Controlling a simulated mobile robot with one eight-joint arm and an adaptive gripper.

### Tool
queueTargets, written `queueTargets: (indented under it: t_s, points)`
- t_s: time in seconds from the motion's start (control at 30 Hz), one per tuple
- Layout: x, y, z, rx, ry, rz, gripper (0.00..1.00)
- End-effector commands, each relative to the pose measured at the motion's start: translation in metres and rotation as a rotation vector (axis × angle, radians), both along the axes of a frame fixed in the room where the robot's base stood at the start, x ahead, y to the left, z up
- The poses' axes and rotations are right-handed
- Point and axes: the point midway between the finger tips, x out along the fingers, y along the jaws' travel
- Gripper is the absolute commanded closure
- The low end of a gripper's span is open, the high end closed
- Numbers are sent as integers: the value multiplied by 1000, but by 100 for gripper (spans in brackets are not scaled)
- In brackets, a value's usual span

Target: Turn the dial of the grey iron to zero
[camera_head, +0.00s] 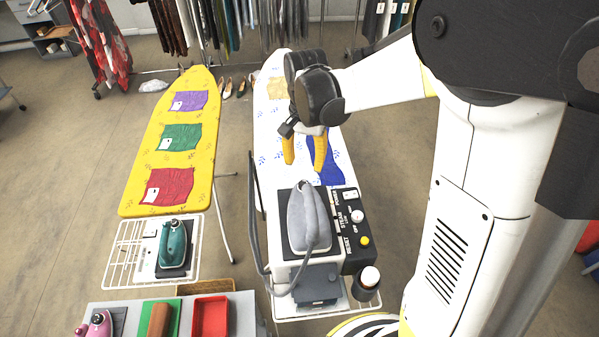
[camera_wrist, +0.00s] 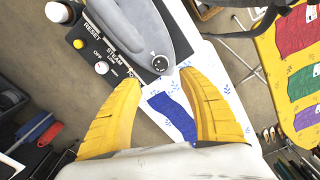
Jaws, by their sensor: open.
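The grey iron (camera_head: 305,222) lies on a dark rest at the near end of the white ironing board. In the wrist view the iron (camera_wrist: 135,30) points its nose toward my gripper, and a small round black dial (camera_wrist: 160,64) with a white mark sits near that nose. The dial's exact setting is too small to read. My gripper (camera_head: 304,158) has yellow fingers and is open and empty above the board, beyond the iron's nose. In the wrist view my gripper (camera_wrist: 160,76) has its fingertips either side of the dial in the picture; no contact shows.
A black panel (camera_head: 348,245) beside the iron carries a white knob (camera_wrist: 101,68) and a yellow button (camera_wrist: 78,44). A blue cloth (camera_head: 328,168) lies on the white board. A yellow board (camera_head: 150,140) with a teal iron (camera_head: 173,243) stands to the left.

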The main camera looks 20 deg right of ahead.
Motion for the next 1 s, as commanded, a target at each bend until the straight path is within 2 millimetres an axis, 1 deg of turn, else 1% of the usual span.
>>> queueTargets:
  t_s: [0.03, 0.2, 0.3, 0.4, 0.57, 0.83, 0.87, 0.9, 0.97, 1.0]
  points:
    - [0, 0, -11, 0, 0, 0, 51]
    - [1, 0, -47, 0, -1, 1, 51]
    - [1, 0, -64, 0, -1, 1, 51]
    - [1, 0, -77, 0, -1, 1, 51]
    - [0, 0, -87, 0, -2, 2, 51]
    - [0, 0, -88, 0, -2, 2, 51]
    - [0, 0, -88, 0, -2, 2, 58]
    - [0, 0, -88, 0, -2, 2, 71]
    - [0, 0, -88, 0, -2, 2, 89]
    - [0, 0, -88, 0, -2, 2, 100]
